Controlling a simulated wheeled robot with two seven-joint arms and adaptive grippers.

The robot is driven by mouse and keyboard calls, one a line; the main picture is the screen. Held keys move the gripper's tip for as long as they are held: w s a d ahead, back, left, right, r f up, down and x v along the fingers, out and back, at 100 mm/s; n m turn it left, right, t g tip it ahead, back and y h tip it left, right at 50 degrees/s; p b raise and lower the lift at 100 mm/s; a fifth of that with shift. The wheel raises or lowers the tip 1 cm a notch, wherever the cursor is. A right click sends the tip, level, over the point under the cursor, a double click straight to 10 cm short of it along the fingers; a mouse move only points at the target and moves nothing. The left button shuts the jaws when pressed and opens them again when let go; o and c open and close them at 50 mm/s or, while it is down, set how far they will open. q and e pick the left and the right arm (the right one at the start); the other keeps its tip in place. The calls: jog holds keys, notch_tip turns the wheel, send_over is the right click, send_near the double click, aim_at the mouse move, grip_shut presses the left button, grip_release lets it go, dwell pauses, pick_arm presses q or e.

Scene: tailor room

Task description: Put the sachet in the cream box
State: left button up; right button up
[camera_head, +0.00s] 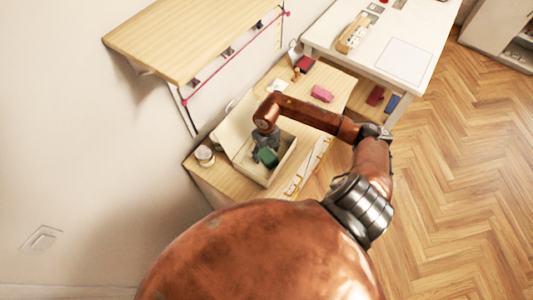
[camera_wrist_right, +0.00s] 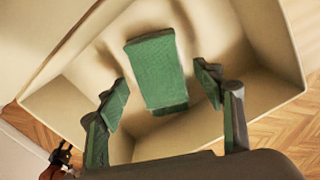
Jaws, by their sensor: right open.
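The cream box (camera_head: 251,171) stands open on the wooden table, with its lid (camera_head: 236,124) raised on the left. Its pale inner walls (camera_wrist_right: 268,38) fill much of the right wrist view. The green sachet (camera_wrist_right: 157,70) is inside the box walls; it also shows in the head view (camera_head: 268,157). I cannot tell whether it lies fully on the box floor. My right gripper (camera_wrist_right: 164,76) is open above the box, one finger on each side of the sachet, with visible gaps to both. In the head view my right gripper (camera_head: 265,147) partly covers the sachet. My left gripper is not in view.
A jar (camera_head: 205,156) stands left of the box. A yellow-edged ruler (camera_head: 296,184) lies to its right. A pink item (camera_head: 322,93) lies farther back. A wooden shelf (camera_head: 185,38) with a pink-marked rail overhangs at the upper left. A white table (camera_head: 427,35) stands behind.

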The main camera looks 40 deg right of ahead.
aim_at(266, 154)
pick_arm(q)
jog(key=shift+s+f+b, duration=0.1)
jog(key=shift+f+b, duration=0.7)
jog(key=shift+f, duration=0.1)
pick_arm(e)
notch_tip(266, 154, up, 11)
dwell(0.6)
